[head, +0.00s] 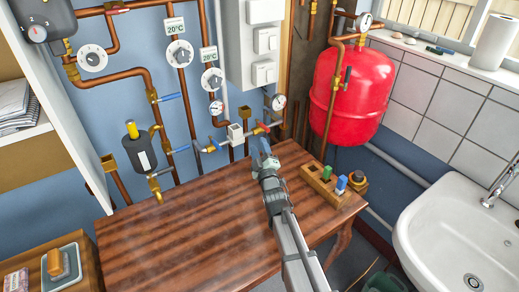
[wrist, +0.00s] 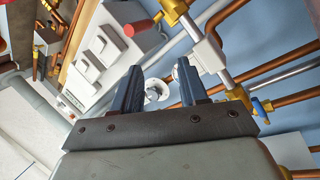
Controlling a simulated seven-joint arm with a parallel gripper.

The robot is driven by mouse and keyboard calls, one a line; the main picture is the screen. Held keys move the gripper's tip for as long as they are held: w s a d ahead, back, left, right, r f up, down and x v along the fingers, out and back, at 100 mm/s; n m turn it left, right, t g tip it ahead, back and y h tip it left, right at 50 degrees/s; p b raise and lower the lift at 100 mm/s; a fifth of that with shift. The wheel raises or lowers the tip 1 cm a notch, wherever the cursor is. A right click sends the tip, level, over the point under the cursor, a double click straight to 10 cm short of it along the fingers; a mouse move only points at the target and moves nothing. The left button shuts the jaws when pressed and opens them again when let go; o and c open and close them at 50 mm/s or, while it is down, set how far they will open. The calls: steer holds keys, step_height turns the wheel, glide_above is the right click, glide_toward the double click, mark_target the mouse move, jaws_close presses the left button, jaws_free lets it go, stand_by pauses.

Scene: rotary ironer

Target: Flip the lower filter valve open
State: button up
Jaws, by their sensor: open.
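The dark filter canister with a yellow top (head: 138,150) is on the pipework at the left. Blue-handled valves sit near it: one above (head: 168,97), one beside it (head: 178,150), and a brass valve low beneath it (head: 155,184). I cannot tell surely which is the lower filter valve or how its handle is set. My gripper (head: 264,152) is over the back of the wooden table, well right of the filter. In the wrist view its two dark fingers (wrist: 160,90) are apart with nothing held. The filter does not show clearly there.
A red-handled valve (head: 262,128) and white fitting (head: 235,131) are just behind my gripper. The wooden table (head: 180,235) has a clear top on the left; a wooden block with coloured pieces (head: 325,186) stands at its right. A red tank (head: 352,92) hangs behind.

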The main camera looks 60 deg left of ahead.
steer(key=shift+c, duration=0.2)
step_height(320, 180, up, 8)
steer(key=a+n, duration=0.2)
steer(key=n, duration=0.1)
steer(key=s+a+n+g+y, duration=0.15)
steer(key=s+n, duration=0.25)
steer(key=s, duration=0.4)
steer(key=s+a+n+g, duration=0.2)
steer(key=s+n, duration=0.1)
steer(key=s, duration=0.6)
steer(key=n+g, duration=0.1)
steer(key=g, duration=0.2)
glide_toward(182, 149)
steer(key=shift+h, duration=0.35)
steer(key=a, duration=0.3)
steer(key=a+r, duration=0.1)
steer(key=a, duration=0.3)
steer(key=a+r, duration=0.1)
steer(key=a, duration=0.2)
steer(key=shift+w+a, duration=0.15)
steer(key=shift+a, duration=0.05)
steer(key=shift+c, duration=0.2)
jaws_close()
